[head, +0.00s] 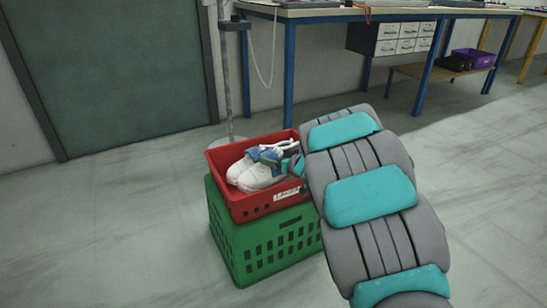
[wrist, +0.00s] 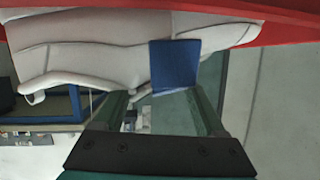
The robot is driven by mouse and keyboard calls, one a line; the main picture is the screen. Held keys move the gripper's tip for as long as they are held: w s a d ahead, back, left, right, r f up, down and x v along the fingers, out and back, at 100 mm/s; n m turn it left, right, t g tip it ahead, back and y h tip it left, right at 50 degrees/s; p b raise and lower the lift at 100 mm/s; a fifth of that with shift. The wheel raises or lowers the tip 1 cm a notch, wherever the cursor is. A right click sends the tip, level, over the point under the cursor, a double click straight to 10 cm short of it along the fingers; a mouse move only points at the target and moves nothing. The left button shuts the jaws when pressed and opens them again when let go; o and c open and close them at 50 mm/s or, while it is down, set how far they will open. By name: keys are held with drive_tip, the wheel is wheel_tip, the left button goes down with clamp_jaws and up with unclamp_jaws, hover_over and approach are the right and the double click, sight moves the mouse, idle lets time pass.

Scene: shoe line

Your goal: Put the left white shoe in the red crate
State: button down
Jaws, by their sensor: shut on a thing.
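The red crate (head: 283,203) sits on a green crate in the head view. White shoes (head: 258,179) show in its opening, overlapping, so I cannot tell clearly where one ends and the other begins. In the wrist view, a white shoe (wrist: 90,52) lies across the top, against the red of the crate (wrist: 288,22). My gripper (wrist: 160,95) is shut on the shoe, with a blue patch at the contact. I cannot tell whether the held shoe touches the crate floor.
The green crate (head: 262,248) stands on the floor beneath the red one. A thin pole stands just behind. A workbench (head: 288,75) with blue legs and a drawer unit (head: 400,38) is behind. A purple bin (head: 473,58) sits on its lower shelf. The floor at left is clear.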

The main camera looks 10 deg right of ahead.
sight(287, 182)
drive_tip(key=shift+f+b, duration=0.75)
drive_tip(key=shift+f, duration=2)
unclamp_jaws()
drive_tip(key=p+v, duration=0.1)
drive_tip(key=v, duration=0.6)
drive_tip(key=shift+s, duration=0.35)
drive_tip(key=shift+d+r, duration=0.15)
